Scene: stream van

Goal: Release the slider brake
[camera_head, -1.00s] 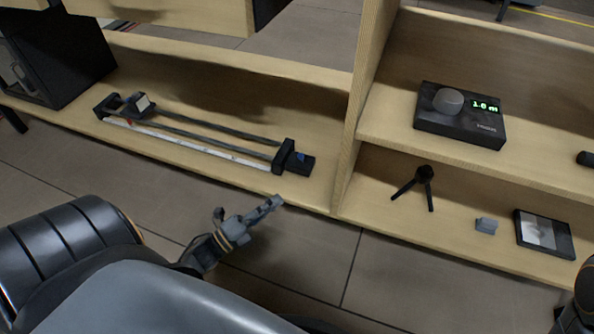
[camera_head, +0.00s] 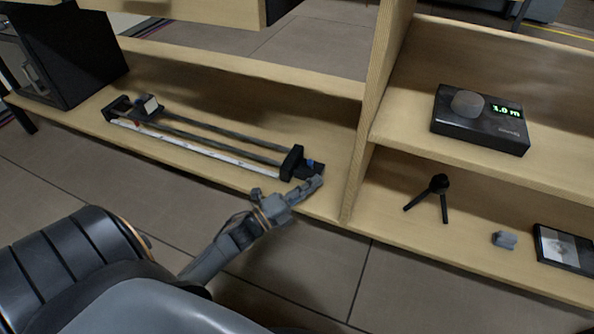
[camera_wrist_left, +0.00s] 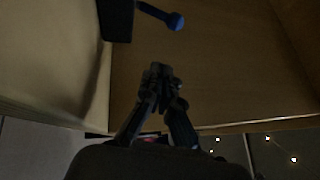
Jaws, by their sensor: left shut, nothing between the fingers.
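The camera slider lies on the low wooden shelf, with two dark rails (camera_head: 215,140) and a pale scale strip along its front. Its carriage (camera_head: 148,106) stands at the left end, with a small red part beside it. A black end block (camera_head: 292,162) closes the right end, and a blue-tipped brake lever (camera_head: 312,164) sits there. The blue knob (camera_wrist_left: 176,21) shows on a dark arm in the left wrist view. My left gripper (camera_head: 318,183) is shut and empty, just in front of the lever in the head view. Its fingertips (camera_wrist_left: 160,72) appear apart from the knob in the wrist view. My right gripper is out of view.
A vertical wooden divider (camera_head: 372,120) stands close to the right of my left gripper. Beyond it are a black control box (camera_head: 480,122) with a knob and display, a mini tripod (camera_head: 432,196), a small grey block (camera_head: 504,240) and a framed picture (camera_head: 565,248). A black cabinet (camera_head: 65,60) stands at the left.

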